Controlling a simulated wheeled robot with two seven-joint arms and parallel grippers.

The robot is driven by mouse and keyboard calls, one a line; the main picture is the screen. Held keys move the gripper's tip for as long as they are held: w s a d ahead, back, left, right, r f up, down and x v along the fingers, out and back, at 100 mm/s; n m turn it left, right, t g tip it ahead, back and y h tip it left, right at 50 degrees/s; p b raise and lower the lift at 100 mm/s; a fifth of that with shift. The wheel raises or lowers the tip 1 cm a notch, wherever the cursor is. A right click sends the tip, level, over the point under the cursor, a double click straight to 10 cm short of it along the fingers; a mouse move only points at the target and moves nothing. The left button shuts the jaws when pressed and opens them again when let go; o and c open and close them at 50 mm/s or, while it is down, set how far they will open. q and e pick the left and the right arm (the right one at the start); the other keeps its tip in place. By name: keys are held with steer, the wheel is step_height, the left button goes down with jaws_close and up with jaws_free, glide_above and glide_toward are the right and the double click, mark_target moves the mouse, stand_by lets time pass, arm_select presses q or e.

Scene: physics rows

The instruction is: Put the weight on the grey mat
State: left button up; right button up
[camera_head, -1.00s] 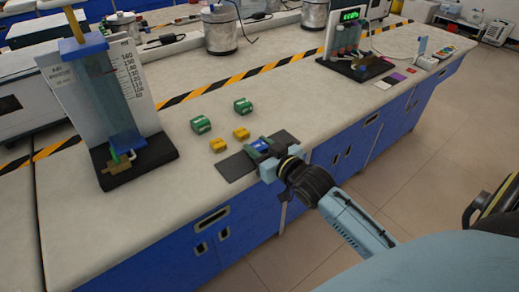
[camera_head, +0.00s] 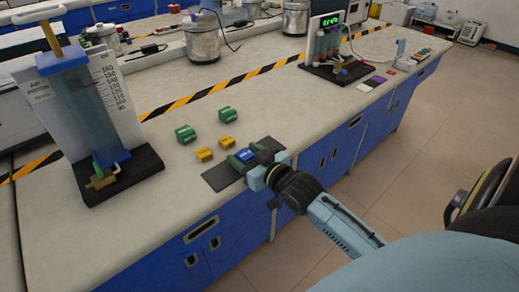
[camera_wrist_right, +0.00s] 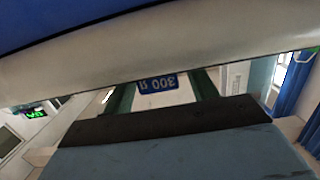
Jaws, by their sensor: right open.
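In the right wrist view the blue weight (camera_wrist_right: 158,84) shows upside-down "300" lettering between the two dark green fingers. I cannot tell whether a finger touches it. My left gripper is out of view.
Two green weights (camera_head: 186,134) and two yellow weights (camera_head: 204,154) stand behind the mat. A piston apparatus (camera_head: 123,180) stands at the left. A device with a green display (camera_head: 337,72) stands at the back right. Black-yellow tape (camera_head: 203,94) crosses the bench.

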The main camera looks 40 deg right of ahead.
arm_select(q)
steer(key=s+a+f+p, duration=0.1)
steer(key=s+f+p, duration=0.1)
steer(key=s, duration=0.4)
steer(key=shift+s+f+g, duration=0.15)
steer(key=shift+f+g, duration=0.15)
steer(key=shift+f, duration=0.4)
arm_select(e)
steer(key=s+d+r, duration=0.1)
steer(key=s, duration=1)
steer(key=shift+s+r, duration=0.25)
steer(key=shift+r, duration=0.1)
stand_by(0.5)
